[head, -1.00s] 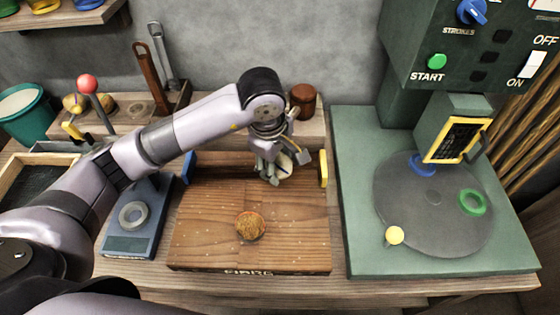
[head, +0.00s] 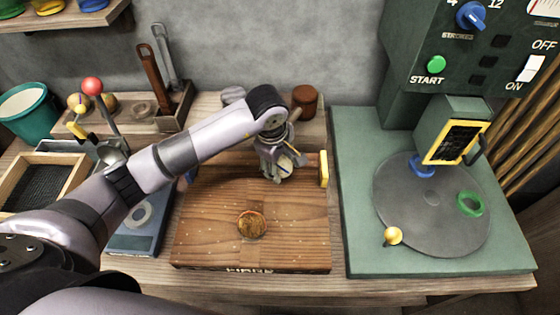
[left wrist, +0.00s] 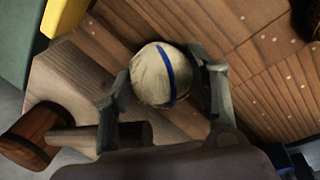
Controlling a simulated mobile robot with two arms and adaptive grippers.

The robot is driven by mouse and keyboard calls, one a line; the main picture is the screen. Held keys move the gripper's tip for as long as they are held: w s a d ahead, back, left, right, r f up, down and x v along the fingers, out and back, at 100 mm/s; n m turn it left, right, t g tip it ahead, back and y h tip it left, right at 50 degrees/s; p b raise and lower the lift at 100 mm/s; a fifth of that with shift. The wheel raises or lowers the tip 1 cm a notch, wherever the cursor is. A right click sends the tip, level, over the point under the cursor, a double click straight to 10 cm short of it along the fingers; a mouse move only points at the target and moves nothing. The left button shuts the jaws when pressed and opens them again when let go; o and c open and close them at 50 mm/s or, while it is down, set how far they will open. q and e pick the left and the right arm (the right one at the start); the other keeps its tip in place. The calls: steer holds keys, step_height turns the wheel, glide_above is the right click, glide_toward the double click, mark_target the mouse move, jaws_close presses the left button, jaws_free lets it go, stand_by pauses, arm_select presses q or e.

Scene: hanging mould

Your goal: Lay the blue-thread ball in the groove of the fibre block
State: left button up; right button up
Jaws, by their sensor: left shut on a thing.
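A cream ball with a blue thread (left wrist: 152,82) sits between the two fingers of my left gripper (left wrist: 166,88), which is shut on it. In the head view my left gripper (head: 279,172) is over the back right part of the wooden fibre block (head: 205,235), and the ball shows only in part between the fingers. The wrist view shows the block's planked, dotted top (left wrist: 265,60) beyond the ball. I cannot tell whether the ball touches the block, and I cannot make out the groove clearly. My right gripper is not in view.
A brown, rough round piece (head: 251,224) lies on the block's front middle. A yellow end piece (head: 324,169) stands at its right edge. A green machine with a round plate (head: 420,215) stands to the right. A blue scale with a ring (head: 135,240) is at the left.

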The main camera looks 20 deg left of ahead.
arm_select(q)
steer(key=shift+f+b, duration=0.3)
steer(key=shift+f, duration=0.05)
steer(key=o, duration=1.2)
steer(key=shift+r, duration=0.2)
steer(key=shift+r+p, duration=0.25)
steer(key=shift+p, duration=0.25)
step_height(320, 180, up, 12)
steer(key=s+b, duration=0.1)
steer(key=s, duration=0.1)
steer(key=shift+a+f, duration=0.2)
steer(key=shift+a, duration=0.15)
steer(key=shift+s, duration=0.1)
